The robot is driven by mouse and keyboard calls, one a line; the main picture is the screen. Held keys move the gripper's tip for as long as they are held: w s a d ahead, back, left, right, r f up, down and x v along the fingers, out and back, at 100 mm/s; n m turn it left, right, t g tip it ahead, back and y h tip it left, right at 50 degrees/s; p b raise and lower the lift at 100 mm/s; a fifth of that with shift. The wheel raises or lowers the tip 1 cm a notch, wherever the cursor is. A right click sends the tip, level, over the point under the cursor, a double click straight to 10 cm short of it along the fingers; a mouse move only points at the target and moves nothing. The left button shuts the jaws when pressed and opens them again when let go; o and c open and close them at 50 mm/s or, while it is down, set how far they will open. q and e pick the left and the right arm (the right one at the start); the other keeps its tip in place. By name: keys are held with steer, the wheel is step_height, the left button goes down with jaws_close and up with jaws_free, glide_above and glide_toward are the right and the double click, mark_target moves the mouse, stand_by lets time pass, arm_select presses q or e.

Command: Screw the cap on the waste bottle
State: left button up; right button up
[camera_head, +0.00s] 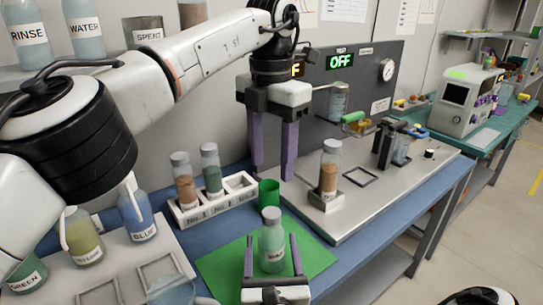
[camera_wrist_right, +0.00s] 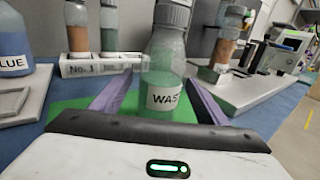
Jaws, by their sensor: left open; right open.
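The waste bottle (camera_head: 272,250), clear with green contents and a white label, stands upright on the green mat (camera_head: 318,258). A grey cap (camera_head: 271,214) sits on its neck; I cannot tell whether it is tight. In the right wrist view the bottle (camera_wrist_right: 163,75) and its ribbed cap (camera_wrist_right: 173,14) are in the middle. My right gripper (camera_head: 272,239) is low, open, with one purple finger on each side of the bottle; contact is unclear. My left gripper (camera_head: 273,177) is open and empty, pointing down, above and behind the bottle.
A green cup (camera_head: 269,192) stands just behind the bottle. A white rack (camera_head: 214,207) with two vials is to its left. A capped vial with brown contents (camera_head: 329,178) stands on the metal plate to the right. Blue (camera_head: 138,220) and yellow bottles stand at left.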

steer(key=s, duration=0.9)
steer(key=shift+s+d, duration=0.25)
steer(key=shift+d, duration=0.05)
